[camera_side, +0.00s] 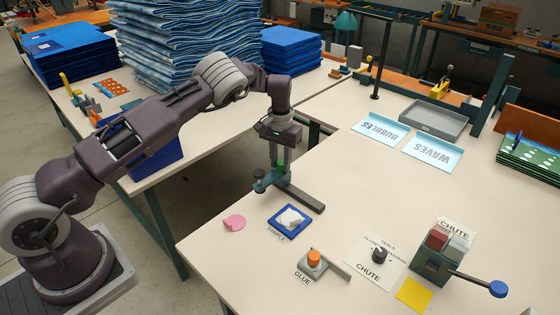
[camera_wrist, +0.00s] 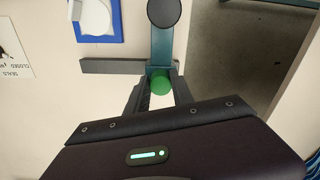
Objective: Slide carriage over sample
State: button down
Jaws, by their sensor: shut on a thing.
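My gripper (camera_side: 279,160) is shut on the green knob (camera_wrist: 160,84) of the teal carriage (camera_side: 266,181). In the wrist view the fingers (camera_wrist: 160,95) stand on either side of the knob. The carriage sits at one end of a dark rail (camera_side: 303,198). The sample (camera_side: 290,217) is a pale piece in a blue frame (camera_side: 275,220), in front of the rail. It also shows in the wrist view (camera_wrist: 96,16), apart from the carriage.
A pink disc (camera_side: 234,223) lies left of the sample. A chute box (camera_side: 432,262) with a blue-ended lever is at right.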

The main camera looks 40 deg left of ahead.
jog(key=d, duration=1.2)
jog(key=shift+d, duration=0.2)
jog(key=c, duration=1.1)
grip_release()
jog(key=shift+d, duration=0.1)
notch_tip(320, 180, up, 7)
jog(key=shift+r, duration=0.1)
